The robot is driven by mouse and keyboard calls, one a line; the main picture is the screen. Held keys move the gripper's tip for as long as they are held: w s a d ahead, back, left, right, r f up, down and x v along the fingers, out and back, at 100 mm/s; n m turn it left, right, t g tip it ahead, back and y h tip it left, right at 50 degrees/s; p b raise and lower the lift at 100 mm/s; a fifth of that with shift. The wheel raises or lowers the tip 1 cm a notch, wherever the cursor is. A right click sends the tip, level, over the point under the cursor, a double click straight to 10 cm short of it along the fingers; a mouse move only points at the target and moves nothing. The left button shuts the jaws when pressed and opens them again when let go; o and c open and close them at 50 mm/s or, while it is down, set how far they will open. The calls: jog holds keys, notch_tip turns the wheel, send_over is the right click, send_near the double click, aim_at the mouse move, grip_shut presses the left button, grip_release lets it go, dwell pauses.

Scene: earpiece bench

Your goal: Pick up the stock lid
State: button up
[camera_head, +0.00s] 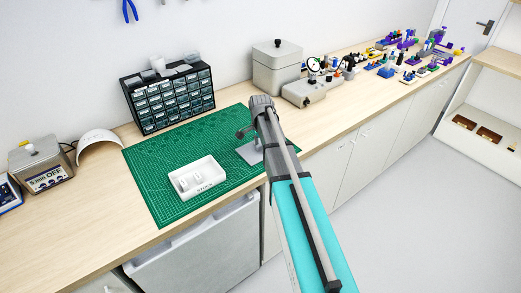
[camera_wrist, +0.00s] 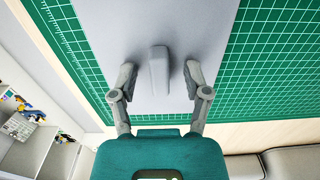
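The stock lid (camera_wrist: 117,22) is a flat grey plate with a raised upright grip bar (camera_wrist: 159,70) in its middle. In the head view the lid (camera_head: 248,154) lies on the right part of the green mat, partly hidden behind my arm. My gripper (camera_wrist: 160,76) is open in the wrist view, one finger on each side of the bar, with a visible gap on both sides. In the head view my gripper (camera_head: 244,132) is above the lid and mostly hidden by the wrist. An open white box (camera_head: 207,190) marked STOCK stands left of the lid, with small white pieces inside.
The green cutting mat (camera_head: 150,168) is largely clear. A black drawer cabinet (camera_head: 170,97) stands behind it. A grey lidded bin (camera_head: 277,68) and a bench device (camera_head: 305,92) stand to the right. A timer-like bath (camera_head: 42,170) is at the left.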

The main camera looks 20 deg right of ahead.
grip_shut()
jog(key=shift+r, duration=0.15)
notch_tip(320, 180, up, 2)
jog(key=shift+r+p, duration=0.1)
jog(key=shift+p, duration=1.15)
jog(key=s+a+r+p, duration=0.2)
jog(key=s+r+p, duration=0.8)
jog(key=s, duration=0.4)
jog(key=shift+r+p, duration=0.25)
jog(key=shift+p, duration=0.05)
jog(key=shift+w, duration=0.1)
